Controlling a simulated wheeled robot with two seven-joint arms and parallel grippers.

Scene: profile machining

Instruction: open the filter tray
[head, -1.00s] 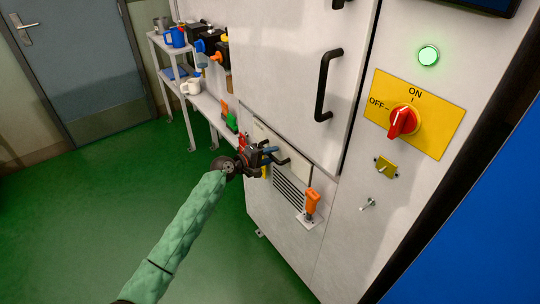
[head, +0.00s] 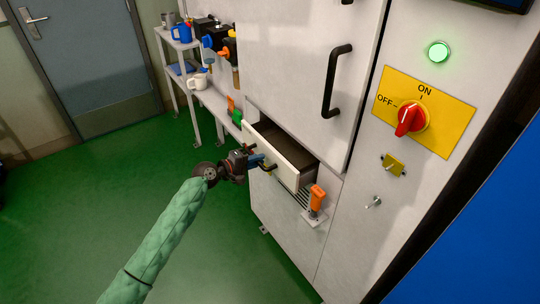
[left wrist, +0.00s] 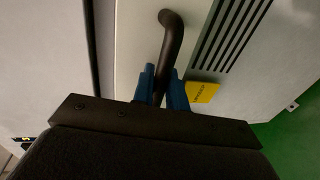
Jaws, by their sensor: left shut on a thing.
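The filter tray (head: 284,156) is a pale drawer low in the white machine cabinet in the head view. It stands pulled out, and its dark inside shows. My left gripper (head: 262,163) is in front of the tray, shut on its black handle. In the left wrist view the two blue fingers (left wrist: 162,88) of my left gripper close around the dark bent handle (left wrist: 172,40). The handle is mostly hidden by the gripper in the head view. My right gripper is in neither view.
An orange-handled tool (head: 316,198) stands in a holder just right of the tray. A shelf (head: 210,104) with mugs and other items stands behind, at the left. A long black door handle (head: 334,80) is above the tray. Green floor is free at the left.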

